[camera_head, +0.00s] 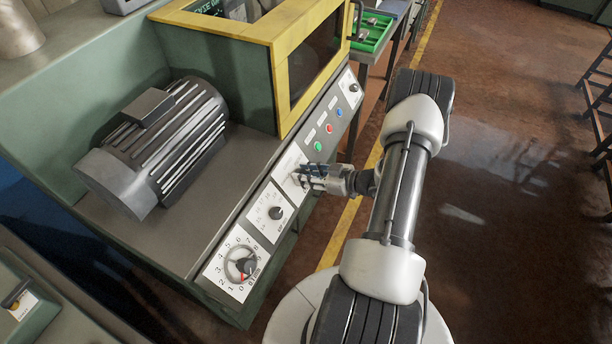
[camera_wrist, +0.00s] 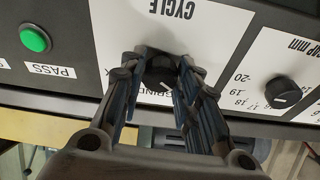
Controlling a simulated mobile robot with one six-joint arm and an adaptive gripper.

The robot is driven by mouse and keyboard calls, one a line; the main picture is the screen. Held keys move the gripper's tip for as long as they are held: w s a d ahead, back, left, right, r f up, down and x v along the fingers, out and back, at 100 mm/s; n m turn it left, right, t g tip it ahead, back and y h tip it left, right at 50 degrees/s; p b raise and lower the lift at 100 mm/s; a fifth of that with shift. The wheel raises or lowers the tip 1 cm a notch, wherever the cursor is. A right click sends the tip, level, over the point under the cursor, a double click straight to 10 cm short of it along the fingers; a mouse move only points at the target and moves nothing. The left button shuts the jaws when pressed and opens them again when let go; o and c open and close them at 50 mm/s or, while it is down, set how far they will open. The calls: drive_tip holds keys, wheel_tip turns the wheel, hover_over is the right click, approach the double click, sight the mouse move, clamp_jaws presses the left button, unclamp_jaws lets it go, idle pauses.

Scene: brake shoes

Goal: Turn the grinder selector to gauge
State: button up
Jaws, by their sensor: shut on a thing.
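The grinder selector (camera_wrist: 160,73) is a small black knob on a white plate marked CYCLE (camera_wrist: 190,30), with the word GRIND partly showing beside it. A white pointer mark shows on the knob's near side, toward the GRIND lettering in the wrist view. My gripper (camera_wrist: 157,68) has one dark finger on each side of the knob and is shut on it. In the head view my gripper (camera_head: 302,176) is at the front of the sloping panel (camera_head: 262,192), and its fingers hide the knob. The gauge marking cannot be read.
Beside the selector are a gap knob (camera_head: 275,212), a large numbered dial (camera_head: 240,264) and green (camera_head: 317,146), red (camera_head: 330,128) and blue (camera_head: 339,112) buttons. A grey motor (camera_head: 160,145) and a yellow-framed window (camera_head: 312,65) stand behind. Open floor lies right of my arm.

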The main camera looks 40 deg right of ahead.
drive_tip(key=shift+n+y, duration=0.3)
drive_tip(key=shift+n, duration=0.3)
drive_tip(key=o, duration=1.1)
drive_tip(key=shift+s+d, duration=0.1)
drive_tip(key=v, duration=1.2)
drive_tip(key=shift+r, duration=0.1)
